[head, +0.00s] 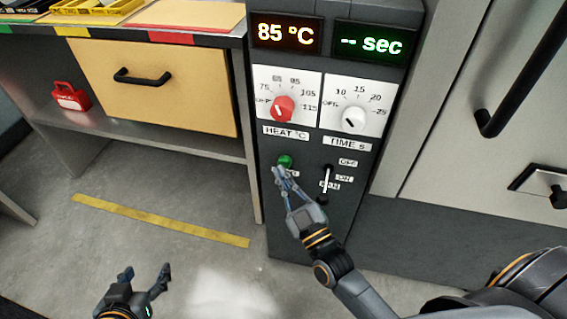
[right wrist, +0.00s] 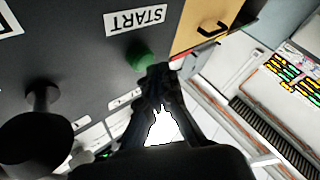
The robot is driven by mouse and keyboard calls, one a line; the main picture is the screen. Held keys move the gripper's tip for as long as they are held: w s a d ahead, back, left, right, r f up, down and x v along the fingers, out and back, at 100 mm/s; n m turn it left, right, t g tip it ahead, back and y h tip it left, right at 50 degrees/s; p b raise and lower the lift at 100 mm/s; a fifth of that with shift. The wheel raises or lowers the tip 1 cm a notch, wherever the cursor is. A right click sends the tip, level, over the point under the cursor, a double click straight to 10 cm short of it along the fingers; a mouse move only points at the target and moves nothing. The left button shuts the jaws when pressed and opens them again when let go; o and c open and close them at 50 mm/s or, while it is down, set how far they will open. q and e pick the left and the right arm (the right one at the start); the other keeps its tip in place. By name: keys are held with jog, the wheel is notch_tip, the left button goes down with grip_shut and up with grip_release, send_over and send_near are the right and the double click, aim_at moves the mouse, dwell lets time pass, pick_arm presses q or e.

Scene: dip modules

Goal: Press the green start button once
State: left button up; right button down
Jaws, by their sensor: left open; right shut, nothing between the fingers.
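The green start button (head: 285,160) is on the dark front of the control panel (head: 300,235), below the HEAT label. In the right wrist view the green button (right wrist: 142,60) sits under the START label (right wrist: 135,19). My right gripper (head: 279,171) is shut and empty, its fingertips at the button's lower edge in the head view. In the right wrist view the fingertips (right wrist: 160,74) overlap the button's edge; I cannot tell whether they touch it. My left gripper (head: 146,273) is open and empty, low over the floor.
The displays read 85 °C (head: 286,34) and -- sec (head: 371,44). Below are a red heat knob (head: 284,108) and a white time knob (head: 354,118). A toggle lever (head: 326,181) stands right of my right gripper. A drawer bench (head: 150,85) stands to the left.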

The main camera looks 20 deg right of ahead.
pick_arm(q)
jog(key=shift+s, duration=0.15)
pick_arm(e)
jog(key=shift+w+d+r, duration=0.1)
jog(key=shift+w+d, duration=0.15)
jog(key=shift+w, duration=0.05)
dwell(0.3)
pick_arm(q)
jog(key=shift+s+a+f+g, duration=0.25)
jog(key=shift+s+f+g, duration=0.05)
jog(key=shift+s, duration=0.1)
pick_arm(e)
jog(key=shift+w+d, duration=0.35)
jog(key=shift+w, duration=0.1)
dwell(0.6)
pick_arm(q)
jog(key=shift+s+a+f+g, duration=0.15)
jog(key=shift+s+f+g, duration=0.6)
jog(key=shift+s, duration=0.2)
pick_arm(e)
jog(key=shift+s+f, duration=0.3)
jog(key=shift+s, duration=0.2)
jog(key=shift+s+f, duration=0.3)
jog(key=shift+s, duration=0.2)
pick_arm(q)
jog(key=shift+p, duration=0.3)
